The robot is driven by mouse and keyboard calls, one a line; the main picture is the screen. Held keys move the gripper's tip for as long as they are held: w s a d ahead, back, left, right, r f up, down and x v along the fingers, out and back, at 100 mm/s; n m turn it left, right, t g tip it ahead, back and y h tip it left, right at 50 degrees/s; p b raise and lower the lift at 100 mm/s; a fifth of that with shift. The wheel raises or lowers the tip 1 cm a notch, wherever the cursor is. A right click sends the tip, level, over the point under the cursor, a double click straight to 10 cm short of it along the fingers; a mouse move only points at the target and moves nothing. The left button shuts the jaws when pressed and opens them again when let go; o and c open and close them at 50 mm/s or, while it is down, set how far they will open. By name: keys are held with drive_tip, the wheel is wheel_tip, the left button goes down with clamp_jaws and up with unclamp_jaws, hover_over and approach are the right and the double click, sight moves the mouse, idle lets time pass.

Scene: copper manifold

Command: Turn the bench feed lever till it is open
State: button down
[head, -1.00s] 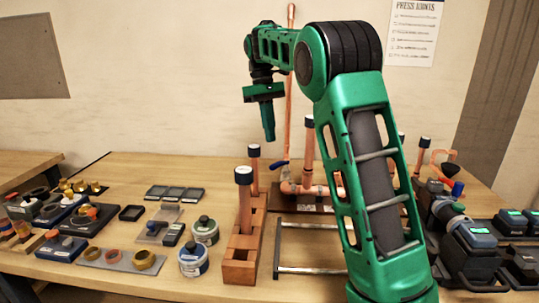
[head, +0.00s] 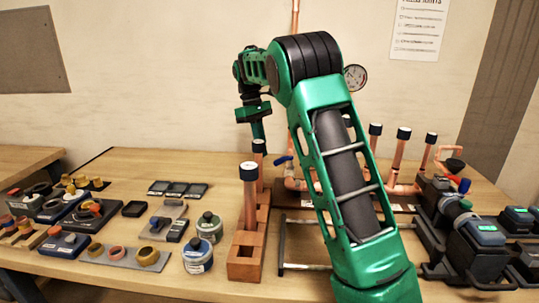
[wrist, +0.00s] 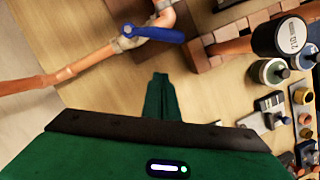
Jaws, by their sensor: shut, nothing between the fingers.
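The blue lever (head: 284,160) sits on the copper pipe at the back of the bench, just left of my forearm in the head view. In the wrist view the blue lever (wrist: 155,34) extends right from its valve body (wrist: 128,38), at an angle to the pipe. My gripper (head: 260,143) points down, a little left of the lever and above it in the head view. In the wrist view my gripper's fingers (wrist: 160,78) are together and empty, apart from the lever. My forearm hides part of the pipework in the head view.
A wooden block rack (head: 244,262) with black-capped copper tubes stands close to my gripper. Tins (head: 198,254) and small fittings trays lie to the left. A round gauge (head: 355,77) shows behind my arm. Black tools (head: 470,235) stand at the right.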

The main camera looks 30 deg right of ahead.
sight(281, 161)
drive_tip(key=shift+s+d+f, duration=0.1)
drive_tip(key=shift+s+d, duration=0.2)
drive_tip(key=shift+s, duration=0.4)
drive_tip(key=shift+s+d+f, duration=0.15)
drive_tip(key=shift+s+d, duration=0.15)
drive_tip(key=shift+s, duration=0.35)
drive_tip(key=shift+s+d+f, duration=0.1)
drive_tip(key=shift+s+d, duration=0.2)
drive_tip(key=shift+s, duration=0.4)
drive_tip(key=shift+s+n, duration=0.45)
drive_tip(key=shift+n, duration=0.35)
drive_tip(key=s+n, duration=0.1)
drive_tip(key=n, duration=0.1)
drive_tip(key=s+n+h, duration=0.1)
drive_tip(key=n, duration=0.1)
drive_tip(key=shift+s+d+t, duration=0.1)
drive_tip(key=shift+d+t, duration=0.05)
drive_tip(key=shift+t, duration=0.15)
drive_tip(key=shift+s+d, duration=0.25)
drive_tip(key=shift+s, duration=0.15)
